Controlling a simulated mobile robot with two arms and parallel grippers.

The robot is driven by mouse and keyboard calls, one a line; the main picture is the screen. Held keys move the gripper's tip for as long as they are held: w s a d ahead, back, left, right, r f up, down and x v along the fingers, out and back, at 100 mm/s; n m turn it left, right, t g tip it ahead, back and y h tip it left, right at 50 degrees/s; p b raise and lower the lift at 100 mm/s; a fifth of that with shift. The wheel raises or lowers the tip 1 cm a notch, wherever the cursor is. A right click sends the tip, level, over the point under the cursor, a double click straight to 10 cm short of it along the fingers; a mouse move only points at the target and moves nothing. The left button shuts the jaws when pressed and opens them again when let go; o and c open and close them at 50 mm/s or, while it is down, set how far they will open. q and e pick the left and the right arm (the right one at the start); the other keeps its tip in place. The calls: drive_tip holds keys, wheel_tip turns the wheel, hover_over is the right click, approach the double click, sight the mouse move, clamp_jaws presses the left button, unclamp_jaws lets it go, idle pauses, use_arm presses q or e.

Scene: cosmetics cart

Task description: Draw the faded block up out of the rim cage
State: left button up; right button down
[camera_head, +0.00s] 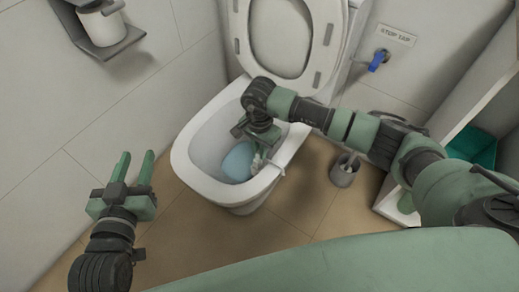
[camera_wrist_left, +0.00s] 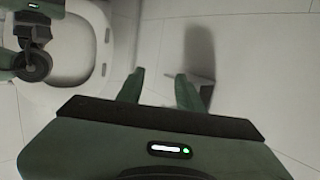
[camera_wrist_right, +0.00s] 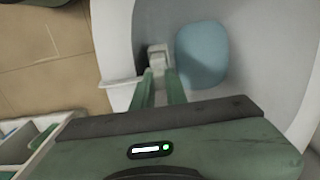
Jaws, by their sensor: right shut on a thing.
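The white rim cage hangs on the toilet's rim; its pale strip (camera_wrist_right: 118,82) crosses the rim in the right wrist view and also shows in the head view (camera_head: 276,168). A small whitish piece (camera_wrist_right: 157,54), which looks like the faded block, sits at my right fingertips inside the bowl. My right gripper (camera_head: 258,150) reaches down into the bowl and is shut on it; its fingers also show in the right wrist view (camera_wrist_right: 160,76). I cannot clearly separate block from cage. My left gripper (camera_head: 135,160) is open and empty, left of the toilet.
The toilet (camera_head: 186,166) stands with its lid up and blue water (camera_head: 238,161) in the bowl. A toilet brush holder (camera_head: 344,170) stands on the floor to the right. A paper roll (camera_head: 102,26) hangs on the left wall. A shelf unit (camera_head: 462,95) stands at the right.

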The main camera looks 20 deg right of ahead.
drive_tip(key=shift+r+p, duration=0.3)
drive_tip(key=shift+r, duration=0.15)
drive_tip(key=shift+r+p, duration=0.35)
drive_tip(key=shift+r, duration=0.15)
use_arm(q)
drive_tip(key=s+a+f+g+y, duration=0.1)
drive_tip(key=s+a+f+g, duration=0.1)
drive_tip(key=s+f+g, duration=0.2)
drive_tip(key=shift+s+f+g+y, duration=0.3)
drive_tip(key=shift+f+g, duration=0.1)
drive_tip(key=shift+f, duration=1.3)
use_arm(e)
drive_tip(key=shift+r, duration=0.35)
